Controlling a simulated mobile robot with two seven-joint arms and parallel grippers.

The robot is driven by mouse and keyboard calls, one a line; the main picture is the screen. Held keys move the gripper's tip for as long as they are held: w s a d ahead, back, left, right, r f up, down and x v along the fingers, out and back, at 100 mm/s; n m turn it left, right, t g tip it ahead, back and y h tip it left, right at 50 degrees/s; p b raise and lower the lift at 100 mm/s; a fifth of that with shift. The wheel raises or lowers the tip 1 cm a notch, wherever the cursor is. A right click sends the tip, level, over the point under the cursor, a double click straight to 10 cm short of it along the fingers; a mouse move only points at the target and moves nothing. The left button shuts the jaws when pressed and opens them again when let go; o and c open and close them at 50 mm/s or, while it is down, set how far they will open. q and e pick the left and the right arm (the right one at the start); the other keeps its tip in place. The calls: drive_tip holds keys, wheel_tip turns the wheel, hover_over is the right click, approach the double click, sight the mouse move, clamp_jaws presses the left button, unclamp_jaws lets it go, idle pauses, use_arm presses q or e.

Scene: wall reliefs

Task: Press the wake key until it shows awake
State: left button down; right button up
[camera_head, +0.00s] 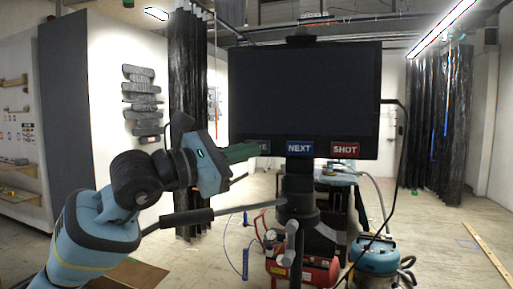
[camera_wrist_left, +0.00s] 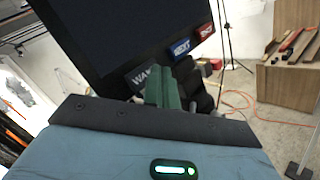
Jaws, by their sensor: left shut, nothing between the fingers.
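A large black monitor (camera_head: 305,95) on a stand has a dark, blank screen. Along its lower edge sit a dark grey wake key (camera_head: 264,148), a blue NEXT key (camera_head: 300,148) and a red SHOT key (camera_head: 345,150). The wake key (camera_wrist_left: 143,74) also shows in the left wrist view, with its label partly covered. My left gripper (camera_head: 254,149) is shut and empty, its green fingers pointing right and covering the left part of the wake key. In the left wrist view the fingertips (camera_wrist_left: 162,72) overlap the key's edge; I cannot tell whether they touch it. My right gripper is not in view.
The stand's black-gripped handle (camera_head: 188,219) reaches left below my left arm. A red compressor (camera_head: 305,270) and a blue vacuum (camera_head: 376,256) stand on the floor. A black cable (camera_head: 404,150) hangs at the monitor's right. Floor at the right is mostly clear.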

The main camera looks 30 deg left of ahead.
use_arm(q)
drive_tip(key=shift+w+a, duration=0.1)
drive_tip(key=shift+w, duration=0.1)
drive_tip(key=shift+w, duration=0.2)
drive_tip(key=shift+w+a, duration=0.1)
idle(0.7)
